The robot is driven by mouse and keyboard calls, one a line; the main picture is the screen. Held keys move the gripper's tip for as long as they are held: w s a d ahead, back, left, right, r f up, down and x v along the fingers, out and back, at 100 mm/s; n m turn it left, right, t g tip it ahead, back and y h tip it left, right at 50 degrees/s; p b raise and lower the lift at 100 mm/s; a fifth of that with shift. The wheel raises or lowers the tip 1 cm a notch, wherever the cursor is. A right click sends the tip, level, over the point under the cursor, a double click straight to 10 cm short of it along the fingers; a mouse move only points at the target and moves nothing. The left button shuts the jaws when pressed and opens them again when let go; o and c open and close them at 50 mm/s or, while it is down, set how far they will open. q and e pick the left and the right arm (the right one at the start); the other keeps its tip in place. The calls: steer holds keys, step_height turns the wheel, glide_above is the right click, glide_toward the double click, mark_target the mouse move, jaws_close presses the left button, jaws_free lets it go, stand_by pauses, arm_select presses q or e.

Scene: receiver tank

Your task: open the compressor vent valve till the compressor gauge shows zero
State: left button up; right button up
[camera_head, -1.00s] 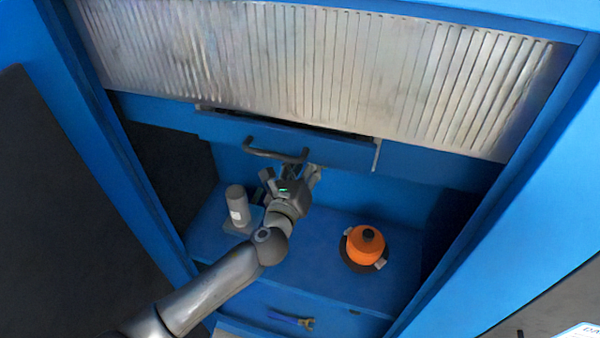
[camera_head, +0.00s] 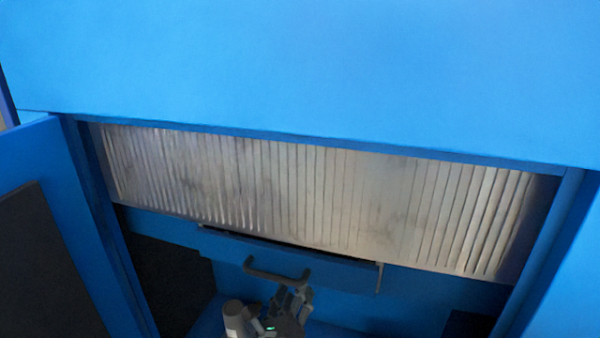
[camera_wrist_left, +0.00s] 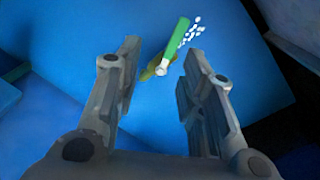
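My left gripper (camera_head: 296,300) is at the bottom of the head view, just below a dark bar handle (camera_head: 275,274) on a blue drawer-like panel. In the left wrist view my left gripper (camera_wrist_left: 162,50) is open, with nothing held between its fingers. Ahead of the gap is a green lever (camera_wrist_left: 179,37) with a pale end, next to a small brass-coloured piece (camera_wrist_left: 152,70) on a blue surface. This may be the vent valve; I cannot tell for sure. No gauge can be made out. My right gripper is not in view.
A ribbed metal panel (camera_head: 300,190) spans the blue cabinet above the handle. A grey cylinder (camera_head: 236,318) stands close left of my left gripper. Blue cabinet sides frame the opening, with an open door (camera_head: 50,210) at left. White specks lie beside the green lever.

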arm_select(q)
steer(key=s+a+f+n+g+y, duration=0.55)
steer(key=s+a+f+n, duration=0.5)
steer(key=n, duration=0.65)
steer(key=s+a+f+n+g, duration=0.1)
steer(key=s+a+n+g, duration=0.25)
steer(key=s, duration=0.35)
steer(key=s+a+f+n+g+h, duration=0.1)
steer(key=s+a+f+n+g, duration=0.1)
steer(key=s+n, duration=0.4)
steer(key=s+a+f+n+g, duration=0.1)
steer(key=s+a+n+g, duration=0.2)
steer(key=s, duration=0.5)
step_height(320, 180, down, 26)
steer(key=s, duration=0.2)
steer(key=s+a+f+g, duration=0.1)
steer(key=s+a+f, duration=0.2)
steer(key=s+f, duration=1.3)
steer(key=shift+s+a+f+g, duration=0.2)
steer(key=shift+s+g, duration=0.1)
steer(key=shift+g, duration=0.1)
